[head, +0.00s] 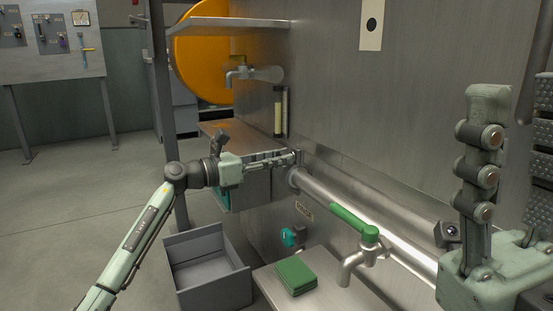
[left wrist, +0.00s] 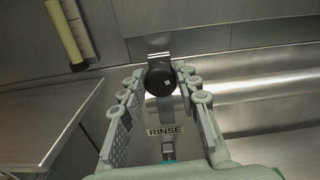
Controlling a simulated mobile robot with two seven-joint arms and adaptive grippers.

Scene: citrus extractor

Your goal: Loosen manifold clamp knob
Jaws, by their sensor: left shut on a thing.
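The clamp knob (left wrist: 160,80) is black and round and sits between my left gripper's fingertips in the left wrist view. In the left wrist view the left gripper (left wrist: 160,76) is shut on the knob, with a finger on each side. My right gripper (head: 514,110) stands at the right edge of the head view, fingers pointing up, wide apart and empty.
A tap with a green lever (head: 355,222) stands right of a green cloth (head: 295,276) on a steel shelf. A grey open bin (head: 208,270) is below my left arm. A RINSE label (left wrist: 165,131) lies below the knob. A shelf (head: 228,24) and another tap (head: 240,76) are above.

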